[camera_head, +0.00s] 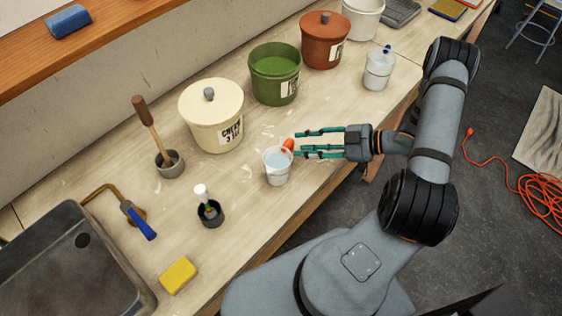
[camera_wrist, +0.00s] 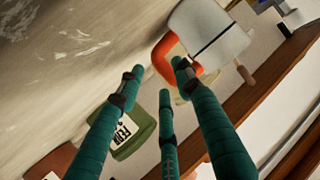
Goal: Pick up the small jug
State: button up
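The small jug (camera_head: 277,168) is a pale white vessel with an orange handle. It stands upright on the bench, with light blue showing inside it. My gripper (camera_head: 299,143) has teal fingers, spread apart and open, reaching in from the right at the jug's handle side. In the wrist view the jug (camera_wrist: 212,38) is at the upper right, with its orange handle just beyond the fingertips of my gripper (camera_wrist: 158,82). Nothing is held. I cannot tell whether a fingertip touches the handle.
A cream lidded crock (camera_head: 212,118) and an open green pot (camera_head: 275,75) stand behind the jug. A brown lidded pot (camera_head: 325,42) and a white bottle (camera_head: 379,70) are farther right. A small dark pot with a brush (camera_head: 209,212) stands at front left, near a yellow sponge (camera_head: 179,275).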

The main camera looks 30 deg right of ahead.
aim_at(291, 144)
jog(key=x, duration=0.1)
jog(key=p+x, duration=0.1)
jog(key=x, duration=0.2)
jog(key=shift+w+a+r, duration=0.2)
jog(key=shift+a, duration=0.1)
jog(key=shift+c, duration=0.8)
grip_shut()
